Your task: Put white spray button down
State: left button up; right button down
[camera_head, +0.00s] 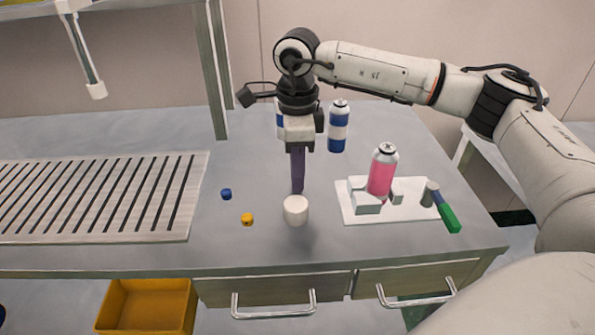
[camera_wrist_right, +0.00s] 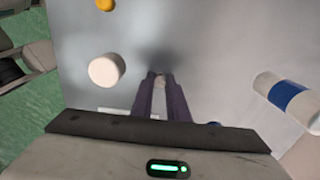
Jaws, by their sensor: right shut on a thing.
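My right gripper (camera_head: 297,190) points straight down over the middle of the table, just behind a white cap. In the right wrist view its fingers (camera_wrist_right: 159,82) are shut on a small pale piece, the white spray button (camera_wrist_right: 160,80), at the fingertips. In the head view the button is hidden behind the white cap (camera_head: 295,210). That cap also shows in the right wrist view (camera_wrist_right: 106,70), apart from the fingers. I cannot tell whether the button touches the table. My left gripper is not in view.
A blue button (camera_head: 226,194) and a yellow button (camera_head: 247,219) lie left of the cap. A pink can (camera_head: 382,172) stands in a white fixture (camera_head: 350,213) beside a green-handled tool (camera_head: 448,217). A blue-white can (camera_head: 338,128) stands behind. A slotted rack (camera_head: 200,170) lies left.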

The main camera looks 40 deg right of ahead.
jog(key=shift+f, duration=0.2)
jog(key=c, duration=1.7)
grip_release()
jog(key=shift+r, duration=0.15)
notch_tip(320, 180, up, 12)
jog(key=shift+r, duration=0.1)
